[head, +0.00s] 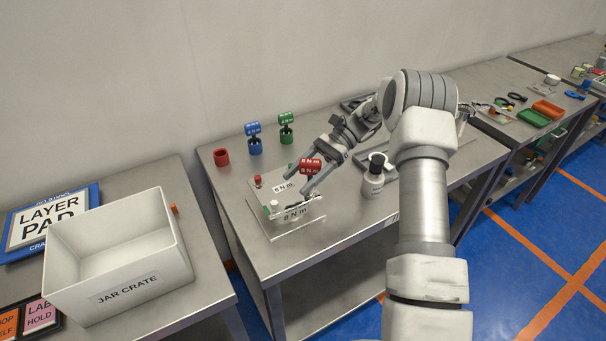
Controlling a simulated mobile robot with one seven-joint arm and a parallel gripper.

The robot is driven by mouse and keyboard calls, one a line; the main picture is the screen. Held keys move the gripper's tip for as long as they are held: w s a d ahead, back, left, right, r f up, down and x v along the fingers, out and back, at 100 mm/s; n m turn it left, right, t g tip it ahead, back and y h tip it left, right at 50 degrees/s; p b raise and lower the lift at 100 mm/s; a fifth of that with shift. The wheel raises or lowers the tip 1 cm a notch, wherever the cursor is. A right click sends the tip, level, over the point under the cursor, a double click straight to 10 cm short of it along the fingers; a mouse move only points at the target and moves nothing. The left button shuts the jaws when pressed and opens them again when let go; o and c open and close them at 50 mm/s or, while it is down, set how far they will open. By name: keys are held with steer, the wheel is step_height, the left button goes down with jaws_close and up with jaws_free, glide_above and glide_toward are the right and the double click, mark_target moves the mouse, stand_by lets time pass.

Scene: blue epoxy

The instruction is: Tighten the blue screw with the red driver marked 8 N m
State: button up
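The red driver (311,165), with white lettering on its head, is upright over the right part of a pale fixture plate (266,219) on the middle bench. My gripper (296,183) reaches in from the upper right. Its fingers are spread apart, one on each side of the driver, and their tips extend past it to the lower left. I see no clear grip on the driver. The blue screw cannot be made out; the driver's lower end is hidden by the gripper and block.
An empty red holder (221,157) stands at the back left. Beside it are a blue driver (253,129) and a green driver (286,118) in their holders. A jar crate (125,291) is on the left bench.

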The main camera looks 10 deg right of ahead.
steer(key=shift+s+d+n+g+h, duration=0.15)
steer(key=shift+n+g+h, duration=0.25)
steer(key=shift+n+g, duration=0.2)
steer(key=shift+s+n+g+h, duration=0.1)
steer(key=shift+n+g+h, duration=0.3)
steer(key=shift+n+g, duration=0.2)
steer(key=shift+f, duration=0.1)
steer(key=shift+f+b, duration=0.3)
steer(key=shift+f, duration=0.35)
